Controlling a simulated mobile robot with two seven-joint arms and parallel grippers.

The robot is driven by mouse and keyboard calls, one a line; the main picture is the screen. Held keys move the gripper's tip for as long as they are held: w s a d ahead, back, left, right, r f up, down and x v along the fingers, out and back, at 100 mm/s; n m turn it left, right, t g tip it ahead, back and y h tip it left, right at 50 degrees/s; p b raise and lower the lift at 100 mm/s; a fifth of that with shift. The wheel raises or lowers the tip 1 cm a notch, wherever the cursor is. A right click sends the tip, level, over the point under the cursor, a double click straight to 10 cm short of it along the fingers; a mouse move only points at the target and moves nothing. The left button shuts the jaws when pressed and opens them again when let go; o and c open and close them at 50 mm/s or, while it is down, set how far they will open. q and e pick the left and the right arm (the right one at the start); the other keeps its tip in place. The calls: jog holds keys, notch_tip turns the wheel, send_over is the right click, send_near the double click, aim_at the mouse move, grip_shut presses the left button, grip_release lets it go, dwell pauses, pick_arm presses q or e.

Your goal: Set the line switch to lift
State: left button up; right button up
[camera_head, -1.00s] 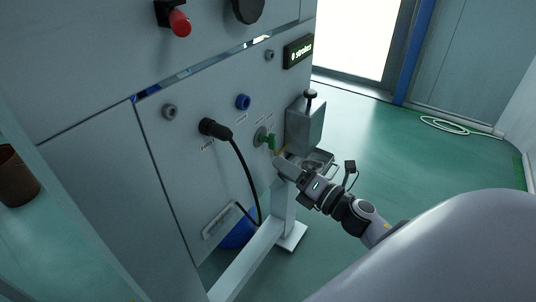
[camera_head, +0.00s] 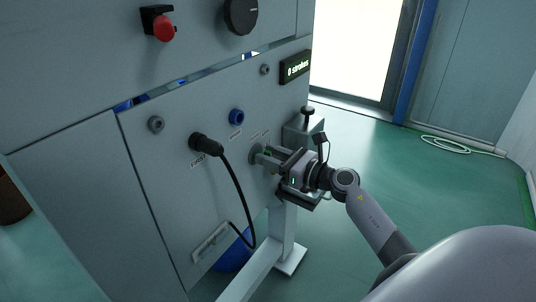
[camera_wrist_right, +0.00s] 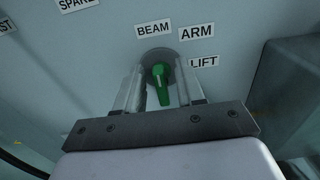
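The line switch (camera_wrist_right: 160,82) is a green lever knob on a round grey plate (camera_head: 256,152) on the panel. In the right wrist view, its longer end points down in the picture. Labels around it read BEAM (camera_wrist_right: 153,29), ARM (camera_wrist_right: 197,31) and LIFT (camera_wrist_right: 204,62); LIFT is at its right. My right gripper (camera_wrist_right: 158,90) is open, with one finger on each side of the green lever and visible gaps between. In the head view my right gripper (camera_head: 266,156) is at the panel and covers most of the switch. My left gripper is not in view.
A black plug with a cable (camera_head: 207,143) sits in the panel left of the switch, below a blue socket (camera_head: 236,117). A grey box with a black knob (camera_head: 305,125) stands just right of the switch. A display (camera_head: 297,67) reads 0 strokes.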

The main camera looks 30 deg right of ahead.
jog(key=shift+w+a, duration=0.2)
jog(key=shift+w, duration=0.2)
grip_shut()
